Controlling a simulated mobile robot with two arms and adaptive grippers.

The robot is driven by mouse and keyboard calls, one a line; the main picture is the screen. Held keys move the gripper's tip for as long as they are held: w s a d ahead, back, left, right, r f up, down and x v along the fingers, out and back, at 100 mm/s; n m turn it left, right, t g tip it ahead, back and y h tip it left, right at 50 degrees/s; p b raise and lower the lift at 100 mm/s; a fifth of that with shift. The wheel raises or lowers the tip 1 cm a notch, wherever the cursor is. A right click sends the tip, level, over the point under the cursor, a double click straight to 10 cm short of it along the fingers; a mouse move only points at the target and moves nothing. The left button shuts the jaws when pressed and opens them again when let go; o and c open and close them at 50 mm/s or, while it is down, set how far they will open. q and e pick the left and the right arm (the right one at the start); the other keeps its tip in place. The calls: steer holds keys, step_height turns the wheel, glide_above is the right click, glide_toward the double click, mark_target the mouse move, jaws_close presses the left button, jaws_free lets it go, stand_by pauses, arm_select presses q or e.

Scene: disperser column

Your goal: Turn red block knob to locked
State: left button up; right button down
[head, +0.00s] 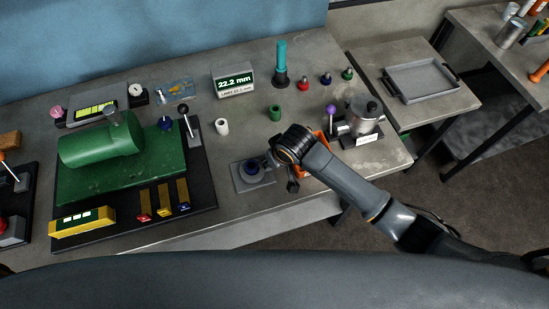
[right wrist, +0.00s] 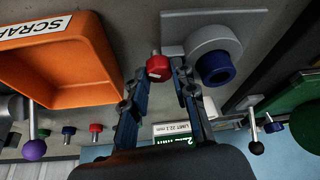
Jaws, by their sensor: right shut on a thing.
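My right gripper (right wrist: 168,75) has its two fingers around a small red knob-like piece (right wrist: 158,68) with a white mark. The piece is between the fingertips, beside the grey plate (right wrist: 179,25). I cannot tell whether it is fixed to the plate. In the head view my right gripper (head: 273,161) is beside the same grey plate (head: 243,183); the red piece is hidden there. A grey block with something red on it (head: 12,232) is cut off at the left edge. No locked or unlocked marking is legible. My left gripper is out of view.
A round blue-rimmed part (right wrist: 218,68) stands on the plate close to my fingers. The orange scrap bin (right wrist: 85,75) is on the other side. A green machine (head: 105,145), a display (head: 233,80) and small coloured pieces stand on the bench.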

steer(key=c, duration=1.1)
jaws_free()
steer(key=shift+o, duration=0.2)
